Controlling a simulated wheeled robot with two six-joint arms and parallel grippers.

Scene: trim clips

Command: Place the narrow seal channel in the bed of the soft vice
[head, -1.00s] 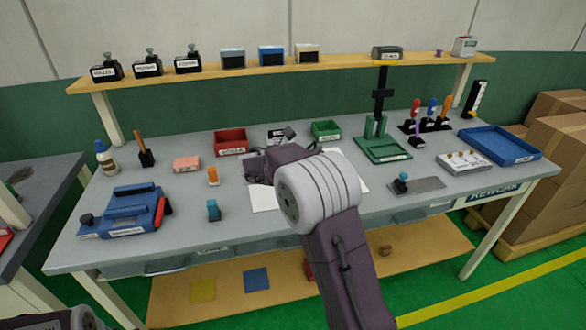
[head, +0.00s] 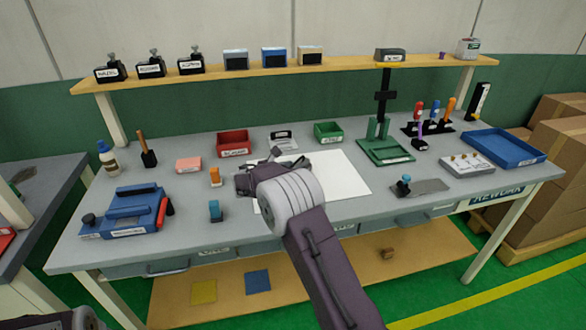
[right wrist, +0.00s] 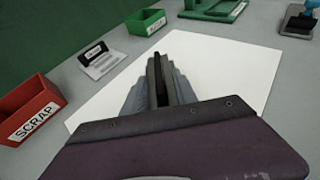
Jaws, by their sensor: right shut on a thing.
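The soft vice appears to be the blue fixture (head: 126,212) at the left front of the bench, with two raised blue bars, a black knob and a red handle. The bed between its bars looks empty. My right gripper (head: 272,160) is over the white sheet, right of the vice and well apart from it. In the right wrist view it is shut on a thin dark strip (right wrist: 157,72), apparently the narrow seal channel, which points away from the wrist. In the head view the strip is mostly hidden by the gripper. My left gripper is out of view.
A red scrap bin (head: 233,143), green bin (head: 327,132) and green stand (head: 386,150) are behind. A blue tray (head: 503,147) is far right.

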